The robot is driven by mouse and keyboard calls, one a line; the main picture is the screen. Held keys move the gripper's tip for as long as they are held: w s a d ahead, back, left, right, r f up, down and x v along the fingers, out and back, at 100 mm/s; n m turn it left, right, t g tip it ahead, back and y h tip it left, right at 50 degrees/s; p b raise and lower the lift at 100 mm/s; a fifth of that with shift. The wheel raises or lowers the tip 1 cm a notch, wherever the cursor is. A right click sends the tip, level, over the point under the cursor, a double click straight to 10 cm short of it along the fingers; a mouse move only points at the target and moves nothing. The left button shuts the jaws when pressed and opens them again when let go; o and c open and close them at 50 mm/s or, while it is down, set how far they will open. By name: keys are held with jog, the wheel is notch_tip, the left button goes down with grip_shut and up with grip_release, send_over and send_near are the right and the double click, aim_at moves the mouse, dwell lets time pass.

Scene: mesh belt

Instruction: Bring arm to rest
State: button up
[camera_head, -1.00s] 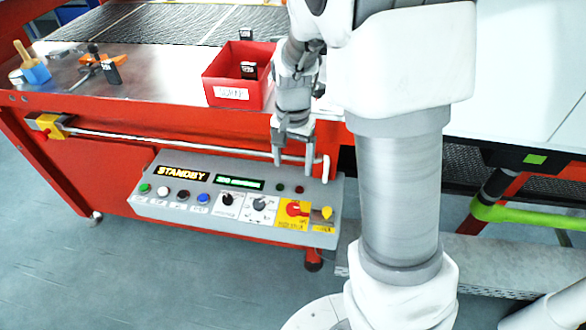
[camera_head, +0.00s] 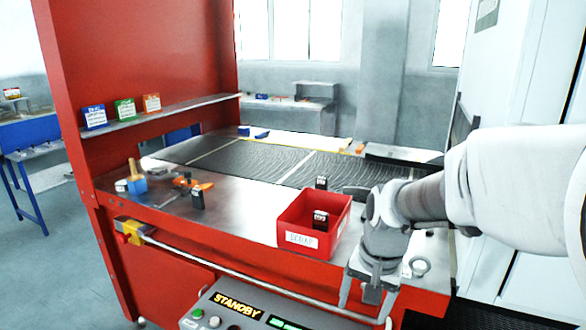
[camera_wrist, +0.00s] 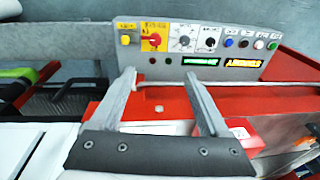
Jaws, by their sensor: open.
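My gripper (camera_head: 366,300) hangs open and empty, fingers pointing down, at the front edge of the red machine, right of the red bin (camera_head: 313,226). In the wrist view its two fingers (camera_wrist: 165,98) stand apart with nothing between them. Beyond the fingertips in that view is the grey control panel (camera_wrist: 190,50), upside down, with buttons, knobs and a lit display. In the head view the panel (camera_head: 232,310) shows only in part at the bottom; its display reads STANDBY.
The red bin holds a small black item (camera_head: 321,220); another black item (camera_head: 321,183) stands behind it. A blue-based brush (camera_head: 136,182), orange tool (camera_head: 190,184) and black item (camera_head: 197,199) lie left. A metal rail (camera_head: 250,268) runs along the front.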

jog(key=s+r+n+t+p, duration=0.4)
jog(key=s+r+n, duration=0.1)
jog(key=s+r, duration=0.9)
jog(key=shift+d+r+h+p, duration=0.3)
jog(key=shift+d+p, duration=0.05)
jog(key=shift+p, duration=0.05)
